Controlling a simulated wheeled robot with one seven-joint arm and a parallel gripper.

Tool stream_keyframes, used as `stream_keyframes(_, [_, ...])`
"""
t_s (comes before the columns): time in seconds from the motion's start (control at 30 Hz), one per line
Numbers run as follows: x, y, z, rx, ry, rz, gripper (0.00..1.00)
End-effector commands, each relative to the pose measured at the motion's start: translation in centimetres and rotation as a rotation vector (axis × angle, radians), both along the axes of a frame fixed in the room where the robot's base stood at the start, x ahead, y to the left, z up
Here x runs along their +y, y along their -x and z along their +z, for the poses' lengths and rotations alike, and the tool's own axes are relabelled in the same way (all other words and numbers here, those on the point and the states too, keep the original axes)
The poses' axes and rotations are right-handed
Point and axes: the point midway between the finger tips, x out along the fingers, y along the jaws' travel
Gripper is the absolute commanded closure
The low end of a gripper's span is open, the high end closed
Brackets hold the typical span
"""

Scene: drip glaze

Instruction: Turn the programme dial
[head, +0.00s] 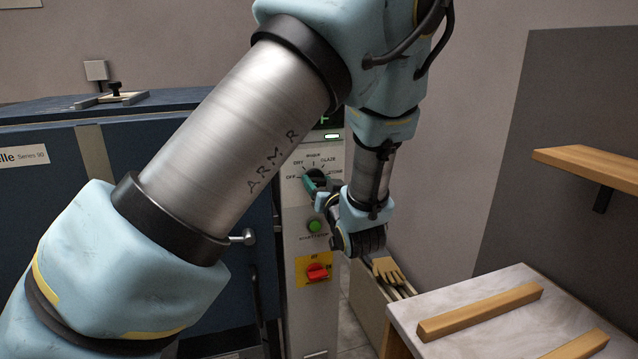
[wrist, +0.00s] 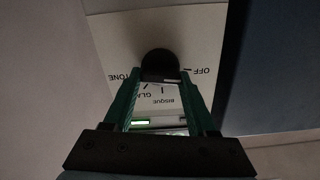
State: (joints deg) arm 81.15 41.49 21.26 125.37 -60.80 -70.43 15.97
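The programme dial is a round dark knob on the pale control panel, with OFF, DRY, BISQUE, GLAZE and STONE printed around it. In the wrist view the dial (wrist: 160,62) sits between the tips of my gripper (wrist: 161,77), whose green fingers lie close along both its sides. The gripper looks shut on it. In the head view my gripper (head: 318,184) covers most of the dial. The dial's pointer cannot be made out, so its setting is unclear. In the wrist view the right finger hides the DRY label.
Below the dial are a green button (head: 315,226) and a red switch on a yellow plate (head: 317,272). The blue kiln (head: 60,200) stands left of the panel. Gloves (head: 388,270) lie in a bin at right. A table with wooden strips (head: 480,312) and a wall shelf (head: 590,165) are further right.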

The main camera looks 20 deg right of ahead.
Motion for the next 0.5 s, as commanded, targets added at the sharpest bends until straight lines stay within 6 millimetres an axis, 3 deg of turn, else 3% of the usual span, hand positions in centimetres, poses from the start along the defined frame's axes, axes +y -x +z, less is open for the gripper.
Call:
stream_keyframes(0.07, [0.02,0.01,0.00,0.000,0.000,0.000,0.55])
stream_keyframes(0.43, [0.03,0.01,0.01,0.000,0.000,0.001,0.97])
stream_keyframes(0.5, [0.03,0.01,0.02,0.000,0.000,0.001,0.98])
